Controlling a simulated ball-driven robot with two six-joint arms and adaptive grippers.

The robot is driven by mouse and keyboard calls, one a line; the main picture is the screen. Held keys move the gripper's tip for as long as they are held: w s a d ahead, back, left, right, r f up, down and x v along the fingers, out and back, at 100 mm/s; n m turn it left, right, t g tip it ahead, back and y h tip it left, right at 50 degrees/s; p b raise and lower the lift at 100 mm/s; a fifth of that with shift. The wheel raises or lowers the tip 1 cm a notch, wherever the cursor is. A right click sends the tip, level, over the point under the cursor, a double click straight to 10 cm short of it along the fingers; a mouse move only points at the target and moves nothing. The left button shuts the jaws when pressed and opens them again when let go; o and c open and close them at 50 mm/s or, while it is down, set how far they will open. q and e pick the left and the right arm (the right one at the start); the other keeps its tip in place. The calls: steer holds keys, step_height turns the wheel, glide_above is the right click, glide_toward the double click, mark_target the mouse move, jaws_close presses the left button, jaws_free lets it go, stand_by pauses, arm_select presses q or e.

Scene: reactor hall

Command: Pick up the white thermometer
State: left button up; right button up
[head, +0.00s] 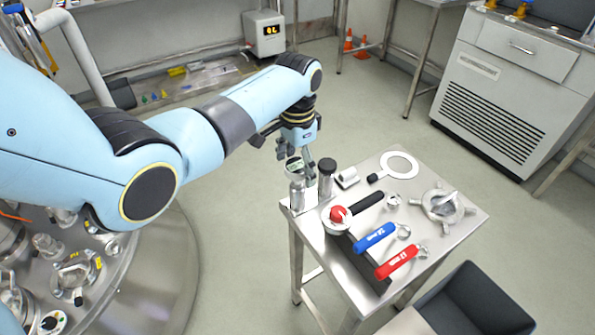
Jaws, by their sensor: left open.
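A small round white-and-green dial (295,167), which looks like the white thermometer, stands at the table's near left corner, above a metallic cylinder (297,194). My left gripper (296,158) is open, pointing down right at the dial. Its fingers partly overlap the dial in the picture, and I cannot tell whether they touch it. A black-topped metal cylinder (327,177) stands close to the right of the fingers. My right gripper is not in view.
The metal table (460,227) also holds a small white cylinder (347,177), a white ring with a black handle (402,165), a red-knobbed part (339,215), blue (375,238) and red (397,262) handles and a star-shaped handwheel (444,204). A dark bin (478,300) stands in front.

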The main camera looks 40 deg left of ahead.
arm_select(q)
steer(key=shift+f, duration=0.65)
steer(key=c, duration=1.4)
steer(key=shift+r, duration=0.1)
